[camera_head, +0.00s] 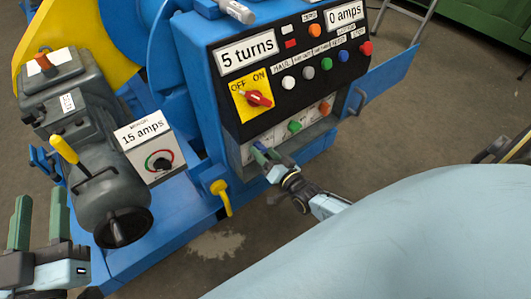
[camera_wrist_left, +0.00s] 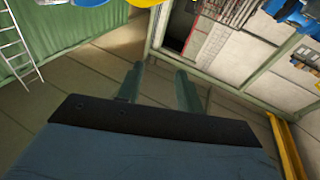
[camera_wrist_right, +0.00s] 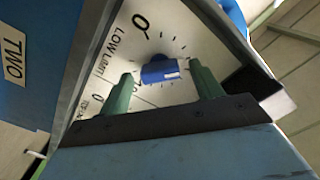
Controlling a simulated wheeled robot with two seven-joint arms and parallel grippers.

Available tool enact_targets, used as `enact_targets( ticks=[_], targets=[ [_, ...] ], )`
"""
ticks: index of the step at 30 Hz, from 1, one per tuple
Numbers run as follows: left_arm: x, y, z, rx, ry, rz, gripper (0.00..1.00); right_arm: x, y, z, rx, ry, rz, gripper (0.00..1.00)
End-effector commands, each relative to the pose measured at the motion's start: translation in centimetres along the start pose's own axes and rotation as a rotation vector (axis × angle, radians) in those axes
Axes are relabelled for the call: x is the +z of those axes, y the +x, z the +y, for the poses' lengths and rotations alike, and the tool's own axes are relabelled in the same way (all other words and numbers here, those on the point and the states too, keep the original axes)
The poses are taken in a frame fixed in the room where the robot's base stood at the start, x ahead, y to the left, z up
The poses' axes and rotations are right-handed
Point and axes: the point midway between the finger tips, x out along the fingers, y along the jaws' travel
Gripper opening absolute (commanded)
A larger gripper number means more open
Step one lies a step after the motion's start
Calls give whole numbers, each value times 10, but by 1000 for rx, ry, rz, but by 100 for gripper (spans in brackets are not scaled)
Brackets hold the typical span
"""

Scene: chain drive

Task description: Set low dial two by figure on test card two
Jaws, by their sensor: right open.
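The low dial is a blue knob (camera_wrist_right: 158,71) on a white scale plate (camera_wrist_right: 112,55) lettered "LOW LIMIT", with a "0" and tick marks. A "TWO" label (camera_wrist_right: 12,62) is on the blue housing beside it. My right gripper (camera_wrist_right: 161,76) is open, its green fingertips either side of the knob; contact is unclear. In the head view the right gripper (camera_head: 268,163) is at the lower left of the blue cabinet's front, partly covering that knob. My left gripper (camera_head: 40,210) is open and empty at the lower left. I cannot identify test card two.
The blue cabinet (camera_head: 190,50) carries a "5 turns" display (camera_head: 247,55), a "0 amps" display (camera_head: 345,15), a red switch (camera_head: 258,98) and several buttons. A "15 amps" box (camera_head: 150,150) and grey motor (camera_head: 105,185) stand left. A yellow hook-shaped handle (camera_head: 222,195) is near the right gripper.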

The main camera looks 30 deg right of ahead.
Motion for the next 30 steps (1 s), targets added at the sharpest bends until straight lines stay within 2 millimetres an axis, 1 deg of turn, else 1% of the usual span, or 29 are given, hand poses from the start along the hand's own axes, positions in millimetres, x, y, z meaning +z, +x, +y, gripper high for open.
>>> enact_targets(
  ticks=[5, 6, 10, 14, 21, 27, 30],
  targets=[
    [0, 0, 0, 0, 0, -8, 36, 0, -3, 0, 0, 0, 0, 65],
    [3, 0, 0, -1, 1, -27, 36, 0, -5, 0, 1, 0, -1, 65],
    [19, -2, -4, -9, 5, -134, 36, -1, -16, 0, 2, 0, -2, 65],
    [41, -9, -9, -22, 10, -273, 36, -1, -32, -1, 2, -1, -2, 65],
    [80, -31, -18, -45, 13, -541, 36, -1, -66, 0, 2, -1, -2, 65],
    [106, -58, -25, -65, 13, -756, 36, -1, -97, 0, 2, -1, -3, 65],
    [115, -72, -27, -74, 11, -848, 36, -1, -110, -1, 2, -1, -2, 65]
  ],
)
